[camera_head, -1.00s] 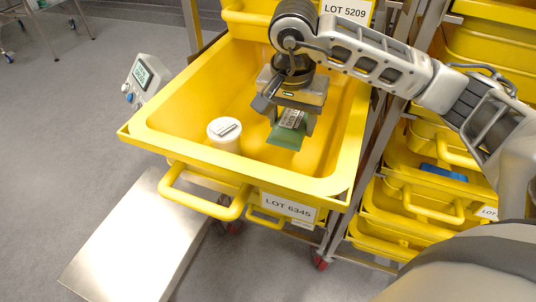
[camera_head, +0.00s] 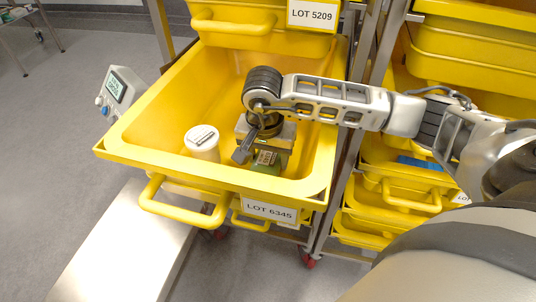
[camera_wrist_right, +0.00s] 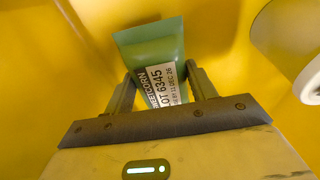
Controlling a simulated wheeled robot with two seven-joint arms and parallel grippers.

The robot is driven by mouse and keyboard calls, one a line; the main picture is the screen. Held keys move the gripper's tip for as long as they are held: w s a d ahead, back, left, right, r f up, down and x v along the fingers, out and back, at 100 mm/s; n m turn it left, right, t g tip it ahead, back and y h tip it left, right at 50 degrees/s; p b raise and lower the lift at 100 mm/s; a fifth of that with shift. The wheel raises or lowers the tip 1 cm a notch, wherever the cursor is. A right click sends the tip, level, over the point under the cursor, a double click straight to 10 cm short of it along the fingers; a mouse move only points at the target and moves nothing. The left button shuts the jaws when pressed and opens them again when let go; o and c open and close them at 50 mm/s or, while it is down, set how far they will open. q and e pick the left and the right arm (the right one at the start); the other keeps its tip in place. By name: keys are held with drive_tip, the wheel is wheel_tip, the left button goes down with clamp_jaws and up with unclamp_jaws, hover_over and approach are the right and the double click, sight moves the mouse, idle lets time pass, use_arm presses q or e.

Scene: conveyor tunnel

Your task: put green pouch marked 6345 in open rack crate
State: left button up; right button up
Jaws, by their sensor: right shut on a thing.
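The green pouch (camera_wrist_right: 150,45) has a white label reading LOT 6345 and sits between the fingers of my right gripper (camera_wrist_right: 160,88) in the right wrist view. In the head view the pouch (camera_head: 268,168) is partly hidden under my right gripper (camera_head: 265,155), which is shut on it inside the open yellow crate (camera_head: 150,177). The crate is pulled out from the rack and bears a label LOT 6345 (camera_head: 270,211). Whether the pouch touches the crate floor cannot be told. My left gripper is not in view.
A white lidded jar (camera_head: 203,148) stands in the crate, left of my right gripper; it also shows in the right wrist view (camera_wrist_right: 285,45). A crate labelled LOT 5209 (camera_head: 262,38) sits above and behind. More yellow crates (camera_head: 470,50) fill the rack at right.

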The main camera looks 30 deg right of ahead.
sight(265, 162)
drive_tip(key=o, duration=1.4)
drive_tip(key=shift+f, duration=0.1)
drive_tip(key=shift+r+p, duration=0.3)
drive_tip(key=shift+r, duration=0.05)
wheel_tip(265, 162, up, 12)
drive_tip(key=s+a+b, duration=0.1)
drive_tip(key=shift+a+f, duration=0.2)
drive_tip(key=shift+f, duration=0.05)
drive_tip(key=shift+s, duration=0.1)
